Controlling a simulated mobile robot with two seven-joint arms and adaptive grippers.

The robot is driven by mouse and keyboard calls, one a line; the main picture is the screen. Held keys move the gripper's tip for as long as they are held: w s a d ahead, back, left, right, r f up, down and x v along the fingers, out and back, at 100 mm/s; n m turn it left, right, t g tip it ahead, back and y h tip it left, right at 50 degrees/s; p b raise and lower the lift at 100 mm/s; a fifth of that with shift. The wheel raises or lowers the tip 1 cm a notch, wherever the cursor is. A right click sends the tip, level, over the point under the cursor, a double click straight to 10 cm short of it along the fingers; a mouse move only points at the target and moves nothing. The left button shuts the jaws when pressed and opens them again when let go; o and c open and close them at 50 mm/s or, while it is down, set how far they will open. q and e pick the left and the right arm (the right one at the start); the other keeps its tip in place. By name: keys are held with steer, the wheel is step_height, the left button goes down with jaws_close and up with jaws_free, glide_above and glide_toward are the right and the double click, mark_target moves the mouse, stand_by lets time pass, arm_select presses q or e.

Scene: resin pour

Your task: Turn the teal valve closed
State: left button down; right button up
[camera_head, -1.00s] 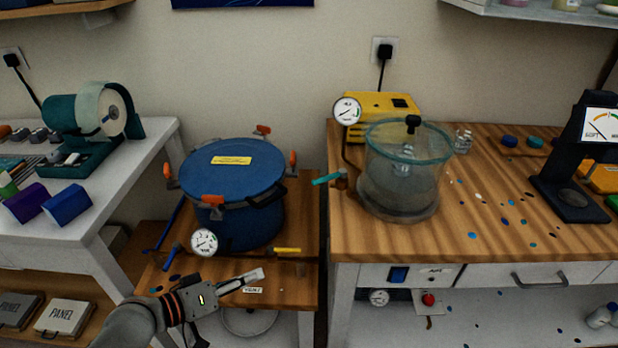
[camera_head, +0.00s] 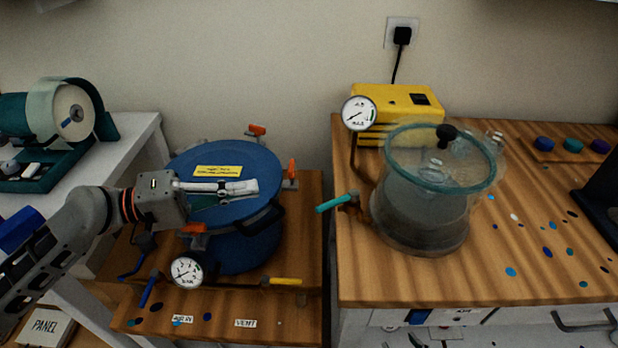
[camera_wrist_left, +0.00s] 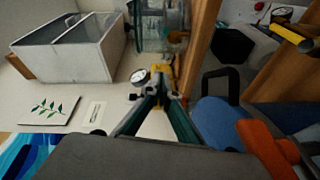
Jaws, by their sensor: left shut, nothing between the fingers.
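The teal valve (camera_head: 337,202) is a short lever on a brass-coloured fitting at the left side of the glass vacuum chamber (camera_head: 425,215). Its handle points left and slightly down, past the bench's left edge. My left gripper (camera_head: 254,187) appears in front of the blue pot's lid, its shut, empty fingers pointing right towards the valve, with a clear gap between them. In the left wrist view the shut fingers (camera_wrist_left: 160,88) point at the gauge and chamber area; I cannot clearly make out the teal handle there. My right gripper is not in view.
The blue pot (camera_head: 250,245) with orange clamps stands below my left gripper. A pressure gauge (camera_head: 187,271) and yellow handle (camera_head: 285,281) sit at its front. The yellow pump (camera_head: 410,100) with its gauge (camera_head: 359,113) stands behind the chamber. Wall above the pot is clear.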

mark_target(337, 202)
arm_select(q)
steer(key=d+f+p, duration=0.1)
steer(key=d+p, duration=0.2)
steer(key=d, duration=0.8)
steer(key=shift+s+d+p, duration=0.3)
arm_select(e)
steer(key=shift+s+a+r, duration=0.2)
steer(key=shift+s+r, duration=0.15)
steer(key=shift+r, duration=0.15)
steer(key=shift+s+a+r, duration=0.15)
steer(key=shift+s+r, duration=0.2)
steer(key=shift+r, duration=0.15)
arm_select(q)
steer(key=shift+f, duration=0.1)
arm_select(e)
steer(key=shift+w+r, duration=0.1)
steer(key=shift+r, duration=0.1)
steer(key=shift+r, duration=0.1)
